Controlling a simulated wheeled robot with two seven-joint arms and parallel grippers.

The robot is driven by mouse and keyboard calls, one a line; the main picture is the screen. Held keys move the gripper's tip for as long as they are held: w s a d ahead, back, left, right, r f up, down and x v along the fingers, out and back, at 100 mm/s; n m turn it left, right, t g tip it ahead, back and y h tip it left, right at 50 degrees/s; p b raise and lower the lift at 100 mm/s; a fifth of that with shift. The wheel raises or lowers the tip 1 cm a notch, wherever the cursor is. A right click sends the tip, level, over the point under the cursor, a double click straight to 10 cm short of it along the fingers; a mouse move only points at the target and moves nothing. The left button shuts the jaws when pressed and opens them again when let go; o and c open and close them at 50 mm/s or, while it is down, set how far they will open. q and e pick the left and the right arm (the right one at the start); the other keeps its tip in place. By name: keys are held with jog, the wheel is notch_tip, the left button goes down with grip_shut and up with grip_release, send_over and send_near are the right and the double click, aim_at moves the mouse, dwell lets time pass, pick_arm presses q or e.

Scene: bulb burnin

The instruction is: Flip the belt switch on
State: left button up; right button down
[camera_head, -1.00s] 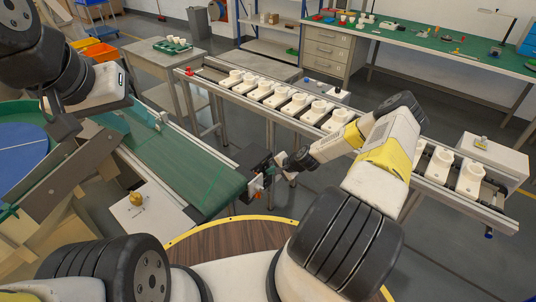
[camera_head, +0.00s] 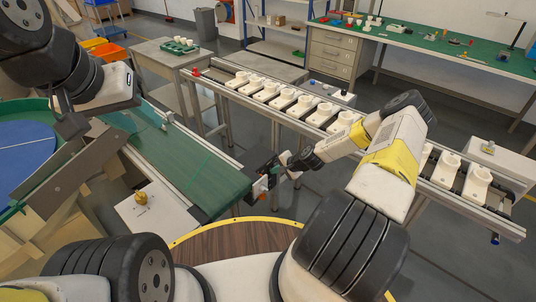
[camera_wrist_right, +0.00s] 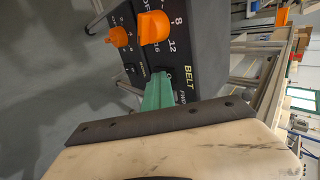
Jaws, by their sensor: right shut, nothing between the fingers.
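The dark control box (camera_head: 262,168) stands at the near end of the green conveyor belt. In the right wrist view its panel (camera_wrist_right: 190,50) carries orange knobs (camera_wrist_right: 152,27) and a yellow BELT label. My right gripper (camera_wrist_right: 158,80) is shut and empty; its green fingertips reach the panel beside that label. I cannot tell whether they touch it. The belt switch itself is not clearly visible, perhaps behind the fingertips. In the head view my right arm hides much of this spot. My left gripper (camera_head: 72,126) hangs at the left above the conveyor; its finger opening is unclear.
The green conveyor (camera_head: 190,165) runs from the left to the box. A rail (camera_head: 270,100) with several white sockets passes behind the box and my right arm. A white stand (camera_head: 155,215) with a yellow knob is at the conveyor's near side. A round wooden surface (camera_head: 230,242) lies in front.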

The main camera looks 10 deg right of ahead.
jog(key=shift+r, duration=0.3)
jog(key=v, duration=0.7)
jog(key=shift+s+d+r, duration=0.15)
jog(key=shift+s+r, duration=0.05)
jog(key=s+d, duration=0.2)
jog(key=s, duration=0.1)
jog(key=s+d, duration=0.1)
jog(key=shift+s+d+r, duration=0.25)
jog(key=shift+s, duration=0.1)
